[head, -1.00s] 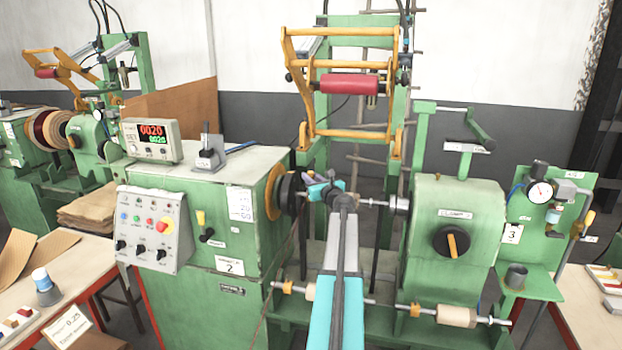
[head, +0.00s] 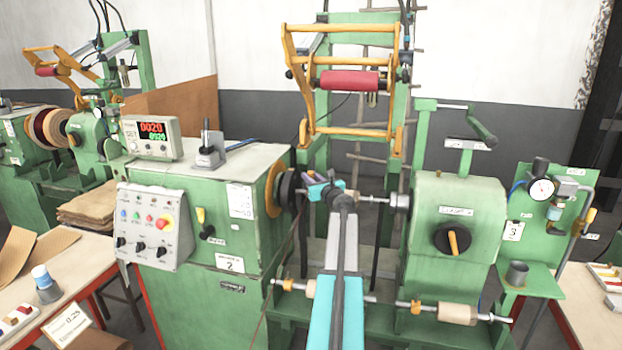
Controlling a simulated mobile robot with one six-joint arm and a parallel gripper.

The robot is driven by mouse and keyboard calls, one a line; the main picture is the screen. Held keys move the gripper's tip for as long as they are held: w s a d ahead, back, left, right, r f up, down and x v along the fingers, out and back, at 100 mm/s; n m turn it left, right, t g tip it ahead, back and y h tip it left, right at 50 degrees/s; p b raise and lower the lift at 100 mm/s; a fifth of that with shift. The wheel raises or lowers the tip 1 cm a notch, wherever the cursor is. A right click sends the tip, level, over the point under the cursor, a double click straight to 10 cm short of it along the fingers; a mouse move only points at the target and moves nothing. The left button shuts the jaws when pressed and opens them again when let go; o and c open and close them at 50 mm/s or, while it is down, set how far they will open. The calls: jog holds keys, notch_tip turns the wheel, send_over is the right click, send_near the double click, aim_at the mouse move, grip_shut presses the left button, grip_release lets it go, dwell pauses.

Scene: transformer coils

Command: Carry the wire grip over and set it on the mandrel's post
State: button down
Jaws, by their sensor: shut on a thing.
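My gripper (head: 322,190), with teal fingers, is at the winding machine, just right of the black faceplate (head: 287,192). It is shut on a small purple piece (head: 315,181), which appears to be the wire grip. Only a little of this piece shows above the teal fingers. The mandrel sits between the faceplate and the tailstock, and its thin shaft (head: 374,199) shows right of my gripper. My wrist and gripper cover much of the mandrel. I cannot make out its post, nor whether the wire grip touches it.
The green headstock cabinet (head: 190,200) stands left and the green tailstock (head: 456,230) right. A yellow frame with a red roller (head: 349,81) hangs above and behind. A lower rod with a pale roll (head: 457,314) crosses in front. A wire runs down the cabinet's right side.

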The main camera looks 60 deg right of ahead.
jog(key=c, duration=1.5)
grip_release()
jog(key=shift+s, duration=0.1)
jog(key=shift+b+v, duration=1.8)
jog(key=shift+v, duration=5.05)
